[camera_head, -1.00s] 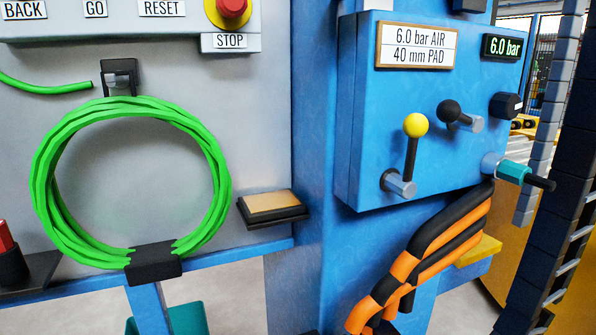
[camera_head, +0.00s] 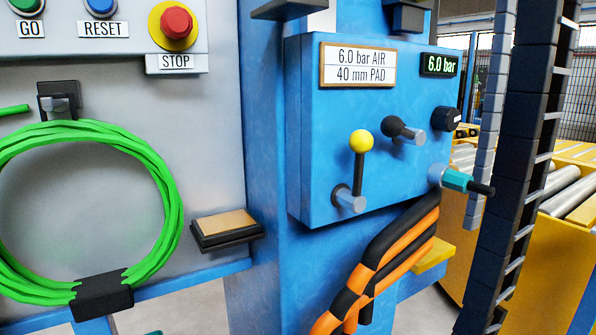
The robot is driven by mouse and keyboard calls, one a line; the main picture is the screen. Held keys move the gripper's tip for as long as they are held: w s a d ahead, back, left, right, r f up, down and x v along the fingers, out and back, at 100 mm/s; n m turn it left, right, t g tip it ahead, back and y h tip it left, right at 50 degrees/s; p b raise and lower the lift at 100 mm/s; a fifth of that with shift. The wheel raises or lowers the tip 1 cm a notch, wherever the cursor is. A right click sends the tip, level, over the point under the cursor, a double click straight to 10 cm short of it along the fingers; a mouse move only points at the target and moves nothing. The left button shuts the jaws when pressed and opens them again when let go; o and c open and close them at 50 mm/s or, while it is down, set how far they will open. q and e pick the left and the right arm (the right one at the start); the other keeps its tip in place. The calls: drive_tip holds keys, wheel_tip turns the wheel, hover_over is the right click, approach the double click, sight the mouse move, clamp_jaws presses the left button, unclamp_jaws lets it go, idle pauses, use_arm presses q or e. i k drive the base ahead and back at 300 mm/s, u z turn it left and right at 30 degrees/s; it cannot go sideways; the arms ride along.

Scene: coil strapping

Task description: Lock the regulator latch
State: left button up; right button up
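The blue regulator box (camera_head: 310,160) stands right of centre. A label plate (camera_head: 357,66) on it reads "6.0 bar AIR 40 mm PAD", and a small display (camera_head: 440,64) reads "6.0 bar". A lever with a yellow ball (camera_head: 361,141) stands upright on a grey pivot at the lower left. A lever with a black ball (camera_head: 393,127) sits to its upper right, its grey shaft toward the right. A black knob (camera_head: 446,119) is at the right edge. Which part is the regulator latch I cannot tell for sure. Neither gripper is in view.
A teal fitting (camera_head: 457,180) with a black tip sticks out at the box's right side. Orange and black hoses (camera_head: 385,255) hang below. A dark cable chain (camera_head: 515,150) runs vertically at right. A green coil (camera_head: 165,190) hangs on the grey panel at left, near a red stop button (camera_head: 176,22).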

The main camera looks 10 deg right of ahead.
sight(392, 125)
drive_tip(key=z, duration=1.15)
drive_tip(key=k, duration=0.3)
drive_tip(key=u, duration=0.25)
